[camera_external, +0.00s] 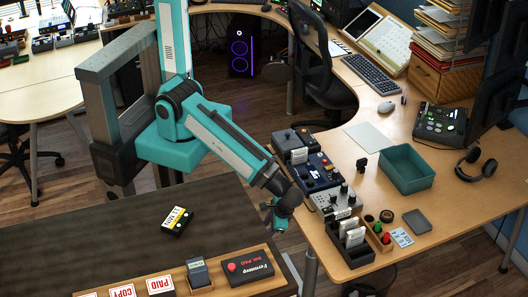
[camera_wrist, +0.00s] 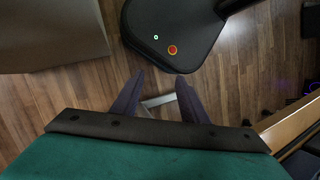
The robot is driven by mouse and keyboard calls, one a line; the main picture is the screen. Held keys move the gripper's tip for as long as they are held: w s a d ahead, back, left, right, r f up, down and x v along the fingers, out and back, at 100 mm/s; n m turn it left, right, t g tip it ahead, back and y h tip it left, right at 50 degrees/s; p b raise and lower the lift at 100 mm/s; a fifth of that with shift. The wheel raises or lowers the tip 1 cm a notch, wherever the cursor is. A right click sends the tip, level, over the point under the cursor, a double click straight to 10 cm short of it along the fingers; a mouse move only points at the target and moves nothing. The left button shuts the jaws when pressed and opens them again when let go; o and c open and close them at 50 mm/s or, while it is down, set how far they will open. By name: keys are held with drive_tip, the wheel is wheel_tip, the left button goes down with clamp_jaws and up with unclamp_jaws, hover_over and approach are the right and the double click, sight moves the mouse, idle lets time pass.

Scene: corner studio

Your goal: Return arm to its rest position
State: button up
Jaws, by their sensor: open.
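My gripper (camera_external: 277,215) hangs at the end of my teal and grey arm in the external view. It is above the gap between the dark table on the left and the wooden desk on the right. In the wrist view my gripper (camera_wrist: 159,88) shows two dark fingers spread apart, with nothing between them. Wooden floor lies below them. My arm is bent at the elbow, with the forearm reaching down to the right.
The dark table (camera_external: 110,235) holds a yellow-labelled black device (camera_external: 177,220) and a wooden tray (camera_external: 262,285) of signs. The desk (camera_external: 350,85) carries several devices, a teal bin (camera_external: 407,170) and headphones (camera_external: 476,164). An office chair (camera_external: 320,65) stands behind.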

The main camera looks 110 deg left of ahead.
drive_tip(key=s+a+f+m+b, duration=0.1)
drive_tip(key=s+f+m+b, duration=0.35)
drive_tip(key=f, duration=0.95)
drive_tip(key=s+a+f+h+p, duration=0.1)
drive_tip(key=s+a+f, duration=0.2)
drive_tip(key=s, duration=0.4)
drive_tip(key=shift+a+f+m+g, duration=0.25)
drive_tip(key=shift+a+m+g, duration=0.1)
drive_tip(key=shift+a, duration=0.2)
drive_tip(key=shift+c, duration=0.4)
idle(1.2)
